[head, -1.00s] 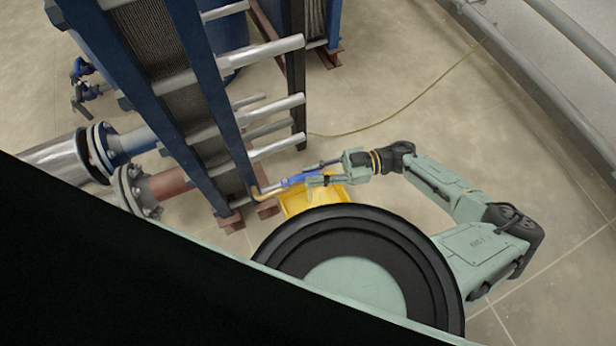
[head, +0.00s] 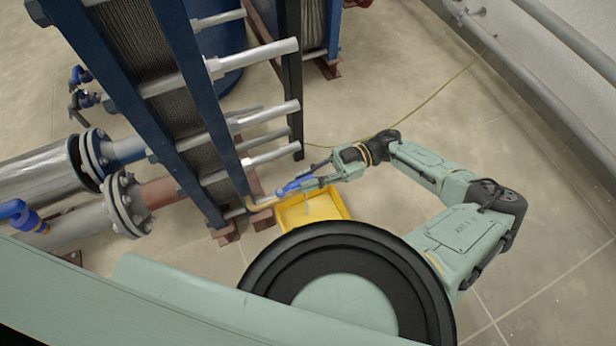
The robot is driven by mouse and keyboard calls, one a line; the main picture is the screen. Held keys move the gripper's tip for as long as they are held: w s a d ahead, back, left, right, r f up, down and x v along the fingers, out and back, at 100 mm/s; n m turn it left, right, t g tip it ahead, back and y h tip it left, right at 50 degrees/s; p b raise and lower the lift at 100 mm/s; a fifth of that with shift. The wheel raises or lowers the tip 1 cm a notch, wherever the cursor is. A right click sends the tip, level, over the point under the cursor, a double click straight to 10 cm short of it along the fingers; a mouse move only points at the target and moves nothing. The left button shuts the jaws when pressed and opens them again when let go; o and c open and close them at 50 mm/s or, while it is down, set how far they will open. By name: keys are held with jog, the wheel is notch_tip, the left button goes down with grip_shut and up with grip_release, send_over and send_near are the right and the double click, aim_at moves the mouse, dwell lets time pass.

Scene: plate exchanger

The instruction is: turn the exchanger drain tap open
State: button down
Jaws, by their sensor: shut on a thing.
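The exchanger drain tap (head: 262,203) is a small brass-coloured outlet low at the foot of the exchanger's blue end plate, with a blue lever (head: 293,187). The lever points right, toward my arm. My gripper (head: 303,184) reaches in from the right with its dark fingers on either side of the lever and is shut on it. The fingers partly cover the lever, so its exact angle to the tap body is hard to tell. A yellow tray (head: 340,206) lies on the floor just below the tap and gripper.
The plate exchanger (head: 187,100) stands at the left, with silver rods (head: 262,55) jutting right above my gripper. Flanged pipes (head: 118,205) join it at left. A thin yellow-green cable (head: 437,95) crosses the floor. The floor right of my arm is clear.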

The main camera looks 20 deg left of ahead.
jog(key=shift+a, duration=0.1)
jog(key=c, duration=1.5)
grip_release()
jog(key=v, duration=1.2)
